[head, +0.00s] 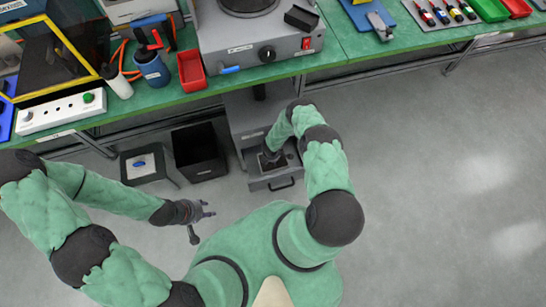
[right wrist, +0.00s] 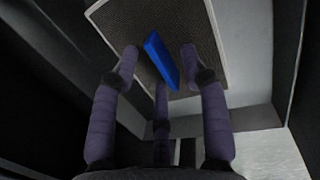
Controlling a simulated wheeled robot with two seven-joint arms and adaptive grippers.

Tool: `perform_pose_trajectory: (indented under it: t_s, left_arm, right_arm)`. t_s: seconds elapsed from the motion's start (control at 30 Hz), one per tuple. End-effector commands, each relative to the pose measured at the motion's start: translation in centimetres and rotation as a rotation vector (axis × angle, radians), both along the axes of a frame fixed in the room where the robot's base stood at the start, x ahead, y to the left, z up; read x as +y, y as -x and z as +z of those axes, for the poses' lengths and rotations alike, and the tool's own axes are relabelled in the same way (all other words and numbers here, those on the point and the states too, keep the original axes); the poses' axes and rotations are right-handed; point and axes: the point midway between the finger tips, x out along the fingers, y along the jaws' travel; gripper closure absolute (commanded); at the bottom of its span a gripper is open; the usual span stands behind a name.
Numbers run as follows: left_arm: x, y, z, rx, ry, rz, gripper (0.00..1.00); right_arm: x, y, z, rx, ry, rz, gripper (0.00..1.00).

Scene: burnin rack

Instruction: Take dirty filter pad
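The filter pad (right wrist: 150,18) is a grey-brown mesh sheet with a pale border; it lies in the open drawer (head: 274,182) of a grey cabinet under the bench. A blue tab (right wrist: 161,58) stands up from its middle. My right gripper (head: 271,156) reaches down into the drawer and hides most of the pad in the head view. In the right wrist view its three fingers (right wrist: 160,64) are spread around the blue tab, with gaps at the sides. My left gripper (head: 204,213) is open and empty above the floor at the left.
A black open bin (head: 198,170) stands left of the cabinet. Beside it, a low dark stand (head: 131,176) carries a pale pad with a blue tab (head: 140,163). The green bench (head: 340,40) overhangs the cabinet, with equipment on top. The floor at the right is clear.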

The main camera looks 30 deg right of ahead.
Motion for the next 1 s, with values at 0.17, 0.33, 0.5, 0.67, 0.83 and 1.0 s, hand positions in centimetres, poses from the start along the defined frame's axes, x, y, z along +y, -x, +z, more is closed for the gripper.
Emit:
perform_pose_trajectory:
  t_s: [0.17, 0.33, 0.5, 0.67, 0.83, 1.0]
  left_arm:
    - [0.0, 0.0, 0.0, 0.000, 0.000, 0.000, 0.60]
    - [0.0, 0.0, 0.0, 0.000, 0.000, 0.000, 0.60]
    - [0.0, 0.0, 0.0, 0.000, 0.000, 0.000, 0.60]
    - [0.0, 0.0, 0.5, 0.000, 0.000, 0.000, 0.60]
    - [0.0, 0.0, 2.1, 0.000, 0.000, 0.000, 0.60]
    - [0.0, 0.0, 3.9, 0.000, 0.000, 0.000, 0.60]
  right_arm:
    - [0.0, 0.0, 0.0, 0.000, 0.000, 0.000, 1.00]
    - [0.0, 0.0, 0.0, 0.000, 0.000, 0.000, 1.00]
    - [0.0, 0.0, 0.0, 0.000, 0.000, 0.000, 1.00]
    - [0.0, 0.0, 0.7, 0.000, 0.000, 0.000, 1.00]
    - [-0.1, -0.1, 3.3, -0.001, 0.001, 0.000, 1.00]
    - [-0.1, -0.1, 6.5, -0.001, 0.001, 0.000, 1.00]
